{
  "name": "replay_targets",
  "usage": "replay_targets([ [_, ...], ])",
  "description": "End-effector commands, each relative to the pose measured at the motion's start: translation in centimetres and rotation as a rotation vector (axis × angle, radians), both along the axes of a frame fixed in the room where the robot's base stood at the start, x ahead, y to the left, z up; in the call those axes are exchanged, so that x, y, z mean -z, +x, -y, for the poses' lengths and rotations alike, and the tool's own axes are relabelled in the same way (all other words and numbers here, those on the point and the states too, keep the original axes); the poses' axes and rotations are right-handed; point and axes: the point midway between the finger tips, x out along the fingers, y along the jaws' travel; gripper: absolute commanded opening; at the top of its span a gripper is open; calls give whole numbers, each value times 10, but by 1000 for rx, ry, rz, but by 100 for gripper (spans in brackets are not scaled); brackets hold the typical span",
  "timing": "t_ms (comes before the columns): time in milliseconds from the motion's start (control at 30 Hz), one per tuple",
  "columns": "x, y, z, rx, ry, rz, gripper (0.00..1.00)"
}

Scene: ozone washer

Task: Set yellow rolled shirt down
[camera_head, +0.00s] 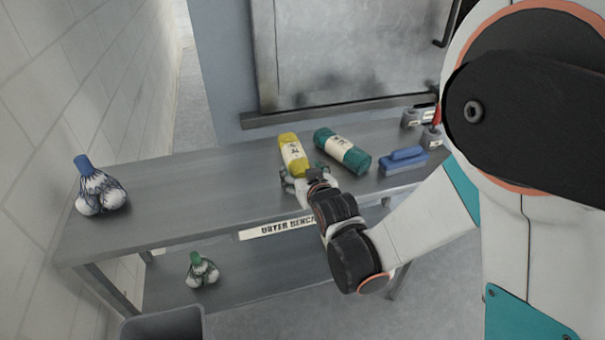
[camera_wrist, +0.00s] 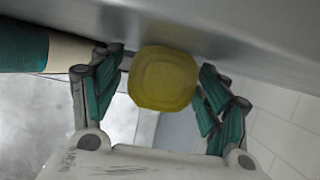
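The yellow rolled shirt (camera_head: 289,142) has a pale label band and lies on the grey bench top (camera_head: 230,185), near the bench's middle. In the wrist view its round yellow end (camera_wrist: 163,78) faces me between my fingers. My gripper (camera_head: 303,180) is at the near end of the roll, low over the bench. The teal-padded fingers (camera_wrist: 162,88) are spread on both sides of the roll, with narrow gaps showing on each side. The roll's far part and underside are hidden in the wrist view.
A teal roll (camera_head: 342,151) with a pale label lies just right of the yellow one. A blue brush (camera_head: 404,160) and small grey weights (camera_head: 411,118) are farther right. A blue-topped bundle (camera_head: 100,192) is at the far left; the bench between is clear. A green-topped bundle (camera_head: 202,270) is on the lower shelf.

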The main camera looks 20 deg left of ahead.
Motion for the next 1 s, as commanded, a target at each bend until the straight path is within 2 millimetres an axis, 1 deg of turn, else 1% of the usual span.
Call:
replay_targets([
  [233, 0, 0, 0, 0, 0, 0, 70],
  [367, -5, -3, 2, 0, 0, 0, 70],
  [467, -12, -14, 9, 0, 0, 0, 70],
  [800, -39, -70, 43, 0, 0, 0, 70],
  [900, -43, -82, 50, 0, 0, 0, 70],
  [1000, -46, -89, 54, 0, 0, 0, 70],
])
